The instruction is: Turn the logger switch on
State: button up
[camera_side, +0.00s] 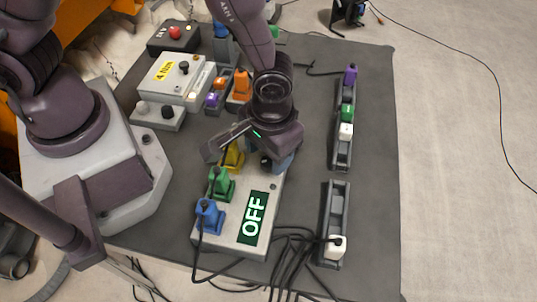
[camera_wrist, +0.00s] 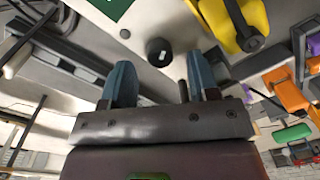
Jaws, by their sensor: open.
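The logger box (camera_side: 225,240) is a pale box near the front of the dark mat, with a green display (camera_side: 252,217) reading OFF. Its switch looks to be a round black knob (camera_wrist: 160,52) with a white mark, seen just beyond my fingertips in the wrist view. In the side view the dark knob (camera_side: 267,162) shows at the box's far end, partly hidden by my gripper. My gripper (camera_wrist: 164,72) is open and empty, its two blue fingers apart. It hangs low over that end of the box; I cannot tell whether it touches the knob.
Blue (camera_side: 209,217), green (camera_side: 221,186) and yellow (camera_side: 233,157) plugs stand along the box's left side. Black cables lie in front. Slotted racks (camera_side: 326,225) stand to the right. A grey control box (camera_side: 163,92) sits behind left. The mat's right edge is clear.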

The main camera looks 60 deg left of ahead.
jog(key=shift+f, duration=1.1)
jog(key=c, duration=0.9)
jog(key=m, duration=0.5)
jog(key=shift+m, duration=0.4)
jog(key=m, duration=0.6)
jog(key=shift+r, duration=0.1)
jog(key=shift+t, duration=0.3)
